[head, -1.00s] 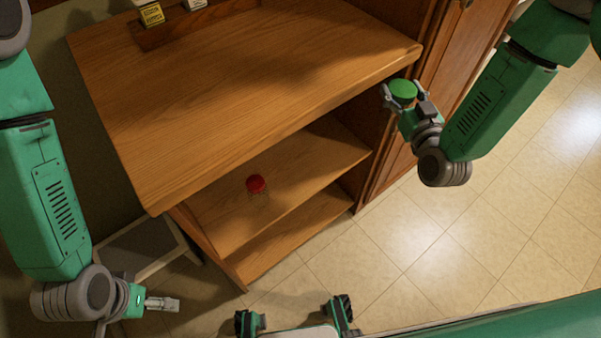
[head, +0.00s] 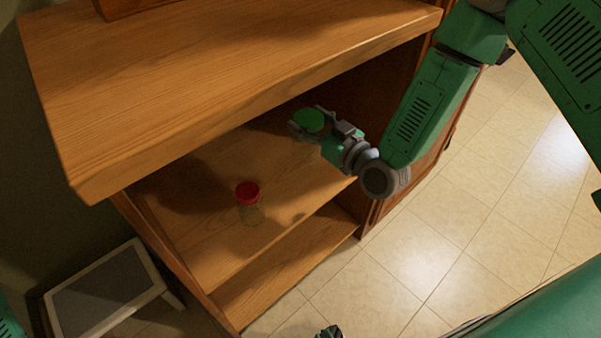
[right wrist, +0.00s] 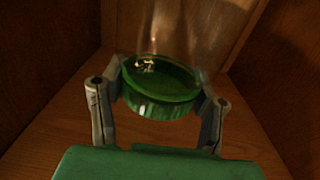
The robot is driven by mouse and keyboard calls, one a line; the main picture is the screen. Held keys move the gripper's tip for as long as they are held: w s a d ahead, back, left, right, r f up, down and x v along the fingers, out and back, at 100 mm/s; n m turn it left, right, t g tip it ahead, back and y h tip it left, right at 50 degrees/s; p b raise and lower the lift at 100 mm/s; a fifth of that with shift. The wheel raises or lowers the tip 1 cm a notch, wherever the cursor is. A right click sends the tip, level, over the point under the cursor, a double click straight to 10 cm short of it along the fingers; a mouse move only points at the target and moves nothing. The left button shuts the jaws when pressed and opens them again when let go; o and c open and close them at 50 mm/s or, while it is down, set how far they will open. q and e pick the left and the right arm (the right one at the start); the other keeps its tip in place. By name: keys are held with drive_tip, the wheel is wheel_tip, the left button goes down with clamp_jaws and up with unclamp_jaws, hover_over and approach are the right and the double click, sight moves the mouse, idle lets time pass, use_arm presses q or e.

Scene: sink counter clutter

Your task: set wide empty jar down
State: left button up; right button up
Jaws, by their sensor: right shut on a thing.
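The wide jar has a green lid (head: 309,120) and a clear glass body (right wrist: 190,35). My right gripper (head: 318,128) is shut on it. In the right wrist view the two fingers sit either side of the green lid (right wrist: 160,88). The jar is inside the open cabinet, over the right part of the upper shelf (head: 205,238). The glass looks empty. Its base is hidden in the head view, and I cannot tell whether it touches the shelf.
A red-lidded clear jar (head: 248,203) stands on the same shelf, left of and nearer than my right gripper. The wooden counter top (head: 220,75) overhangs the shelf. A step stool (head: 105,290) stands at the lower left. Shelf room between the jars looks clear.

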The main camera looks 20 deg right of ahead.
sight(308, 149)
wheel_tip(308, 149, down, 5)
drive_tip(key=shift+d+f+b, duration=0.1)
drive_tip(key=shift+d+b, duration=0.05)
drive_tip(key=shift+b, duration=0.65)
wheel_tip(308, 149, down, 4)
drive_tip(key=shift+r+b, duration=0.15)
drive_tip(key=shift+b, duration=0.65)
drive_tip(key=shift+r, duration=0.15)
drive_tip(key=o, duration=1.7)
